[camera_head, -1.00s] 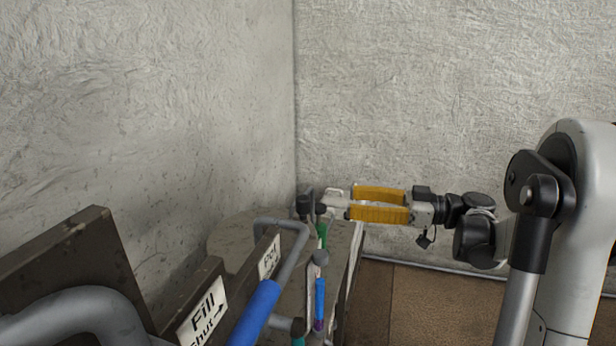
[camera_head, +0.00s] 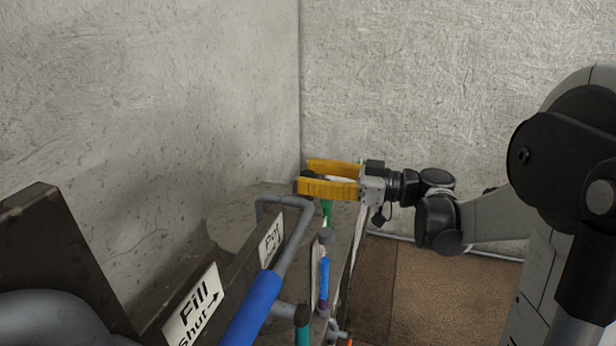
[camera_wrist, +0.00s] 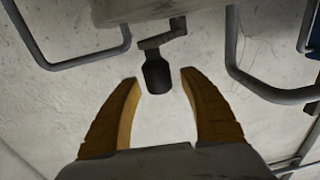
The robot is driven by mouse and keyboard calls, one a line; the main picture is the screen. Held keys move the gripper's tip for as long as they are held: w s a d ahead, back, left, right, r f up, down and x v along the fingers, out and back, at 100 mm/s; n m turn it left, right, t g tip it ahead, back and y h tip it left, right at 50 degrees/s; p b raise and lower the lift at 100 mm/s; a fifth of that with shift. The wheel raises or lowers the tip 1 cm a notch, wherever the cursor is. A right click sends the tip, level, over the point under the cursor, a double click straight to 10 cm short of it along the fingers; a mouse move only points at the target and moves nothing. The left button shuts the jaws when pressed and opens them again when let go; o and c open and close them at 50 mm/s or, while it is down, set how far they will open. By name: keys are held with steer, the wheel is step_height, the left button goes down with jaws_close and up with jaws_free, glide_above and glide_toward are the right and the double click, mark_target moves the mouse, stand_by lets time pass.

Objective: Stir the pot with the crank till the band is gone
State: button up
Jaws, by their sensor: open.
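My gripper (camera_head: 303,175) has yellow fingers and is open at the far end of the bench, by the crank. In the wrist view, the crank's dark knob (camera_wrist: 157,75) sits between my fingertips (camera_wrist: 160,77), with a gap on each side. The crank's grey arm (camera_wrist: 163,39) runs from the knob to a pale body above. In the head view my fingers mostly hide the crank. A white sign reading "Pot" (camera_head: 271,240) stands on the bench. I cannot make out the pot's inside or the band.
A grey pipe handle with a blue sleeve (camera_head: 252,305) arches near the signs. Grey bars (camera_wrist: 82,58) flank the crank in the wrist view. A rough wall (camera_head: 150,110) is close at left; brown floor (camera_head: 440,295) is clear at right.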

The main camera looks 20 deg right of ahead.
jaws_close()
